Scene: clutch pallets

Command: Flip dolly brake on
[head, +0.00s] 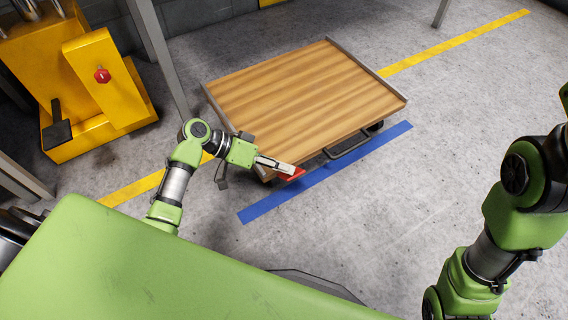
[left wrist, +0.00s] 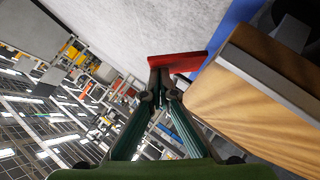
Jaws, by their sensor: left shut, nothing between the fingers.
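The dolly (head: 305,90) has a flat wooden deck with grey metal end rails and stands on the floor at the centre of the head view. Its deck corner also shows at the right of the left wrist view (left wrist: 245,95). A red brake pedal (head: 292,175) sits at the dolly's near corner. In the left wrist view the red pedal (left wrist: 178,62) lies just beyond my fingertips. My left gripper (head: 279,166) is shut and empty, its tips at or very near the pedal; I cannot tell whether they touch. My right gripper is out of view.
A blue floor line (head: 330,172) runs beside the dolly's near side, and a yellow line (head: 455,42) runs past it. A yellow machine (head: 100,85) with a red button stands at the left. Grey posts stand behind. The floor at right is clear.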

